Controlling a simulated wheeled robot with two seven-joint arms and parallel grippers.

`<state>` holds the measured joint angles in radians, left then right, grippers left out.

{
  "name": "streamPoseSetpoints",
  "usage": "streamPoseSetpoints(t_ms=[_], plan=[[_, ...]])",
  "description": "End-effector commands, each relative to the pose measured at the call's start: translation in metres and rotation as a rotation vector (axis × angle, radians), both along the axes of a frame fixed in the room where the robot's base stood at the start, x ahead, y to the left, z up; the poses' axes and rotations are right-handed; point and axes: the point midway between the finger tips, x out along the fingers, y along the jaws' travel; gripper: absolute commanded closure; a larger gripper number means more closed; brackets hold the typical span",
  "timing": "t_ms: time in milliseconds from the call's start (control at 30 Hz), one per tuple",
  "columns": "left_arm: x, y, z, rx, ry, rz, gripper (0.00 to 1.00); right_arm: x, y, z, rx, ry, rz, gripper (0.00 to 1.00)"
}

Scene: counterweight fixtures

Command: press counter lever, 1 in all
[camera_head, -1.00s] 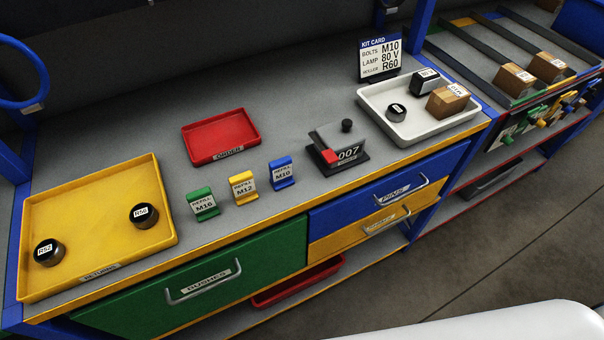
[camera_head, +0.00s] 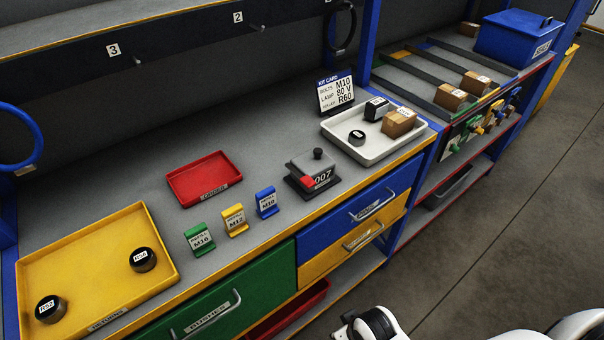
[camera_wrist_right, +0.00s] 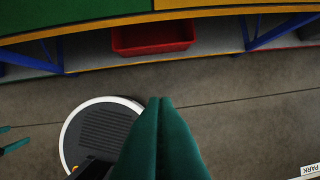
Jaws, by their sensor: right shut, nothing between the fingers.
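The counter (camera_head: 313,175) is a grey box on a dark base, standing on the grey worktop left of the white tray. Its display reads 007. It has a red part (camera_head: 307,182) at its front left and a black knob (camera_head: 318,153) on top; which one is the lever I cannot tell. My right gripper (camera_wrist_right: 158,100) shows in the right wrist view as two green fingers held together, with nothing between them. It is over the floor in front of the bench, well away from the counter. My left gripper is not clearly in view.
The white tray (camera_head: 427,137) holds a black roller, a dark box and a brown box. A kit card (camera_head: 335,92) stands behind it. Green, yellow and blue refill cards (camera_head: 266,203) stand left of the counter. A red tray (camera_head: 180,189) and a yellow tray (camera_head: 95,250) lie further left.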

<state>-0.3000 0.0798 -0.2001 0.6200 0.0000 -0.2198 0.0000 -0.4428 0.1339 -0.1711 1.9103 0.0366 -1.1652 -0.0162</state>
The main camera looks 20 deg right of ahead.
Motion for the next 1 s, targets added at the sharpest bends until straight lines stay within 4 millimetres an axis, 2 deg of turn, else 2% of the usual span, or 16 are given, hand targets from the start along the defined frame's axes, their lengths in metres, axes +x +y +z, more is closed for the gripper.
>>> streamPoseSetpoints(t_ms=[33,100,267,400,533,700,867,1000], plan=[[0.0,0.0,0.004,0.0,0.0,0.0,0.32,0.011,0.004,0.029,0.009,-0.031,0.019,1.0],[0.0,0.0,0.007,0.0,0.0,0.0,0.32,0.024,0.01,0.061,0.021,-0.065,0.052,1.0],[0.0,0.0,0.011,0.0,0.0,-0.001,0.32,0.057,0.031,0.131,0.054,-0.163,0.183,1.0],[0.0,0.0,0.014,0.0,0.0,-0.001,0.32,0.092,0.057,0.185,0.072,-0.272,0.37,1.0],[0.0,0.0,0.015,0.0,0.001,-0.001,0.32,0.124,0.077,0.221,0.066,-0.354,0.555,1.0],[0.0,0.0,0.015,0.0,0.001,-0.001,0.32,0.162,0.089,0.255,0.029,-0.425,0.75,1.0],[0.0,0.0,0.015,0.0,0.001,-0.001,0.32,0.198,0.085,0.284,-0.027,-0.468,0.884,1.0],[0.0,0.0,0.015,0.0,0.001,0.0,0.32,0.231,0.07,0.313,-0.083,-0.493,0.959,1.0]])
